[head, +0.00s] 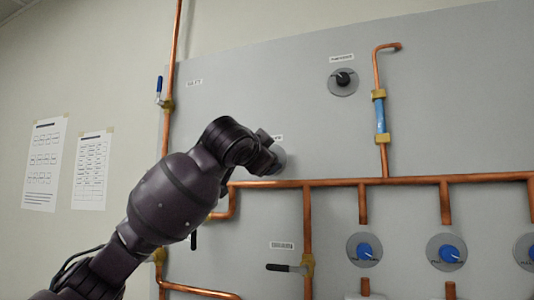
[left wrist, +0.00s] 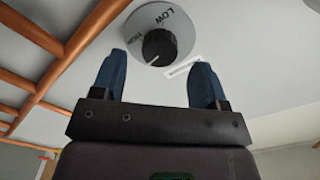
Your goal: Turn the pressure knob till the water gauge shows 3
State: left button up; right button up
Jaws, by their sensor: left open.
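In the left wrist view a black round knob (left wrist: 160,47) sits on a grey disc marked LOW and HIGH. Its white line points to the lower left of that picture. My left gripper (left wrist: 159,62) is open, its two blue fingers on either side of the view below the knob, with nothing between them. In the head view my left gripper (head: 270,150) is in front of a grey disc (head: 279,160), which it mostly hides. A blue tube (head: 380,117) with brass ends stands on the copper pipe; I cannot read any value on it. My right gripper is out of view.
Another black knob (head: 343,78) on a grey disc is at the upper right. Several blue knobs (head: 364,251) line the lower right. A copper pipe (head: 400,181) runs across the panel below my gripper. A black-handled valve (head: 285,267) is lower down. Papers (head: 44,165) hang left.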

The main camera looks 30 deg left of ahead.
pick_arm(q)
jog(key=shift+p+x, duration=0.3)
jog(key=shift+x, duration=0.9)
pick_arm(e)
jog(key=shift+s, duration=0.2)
pick_arm(q)
jog(key=c, duration=0.9)
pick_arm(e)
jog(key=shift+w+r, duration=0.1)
pick_arm(q)
jog(key=shift+n+b, duration=2.4)
jog(key=shift+n, duration=5.7)
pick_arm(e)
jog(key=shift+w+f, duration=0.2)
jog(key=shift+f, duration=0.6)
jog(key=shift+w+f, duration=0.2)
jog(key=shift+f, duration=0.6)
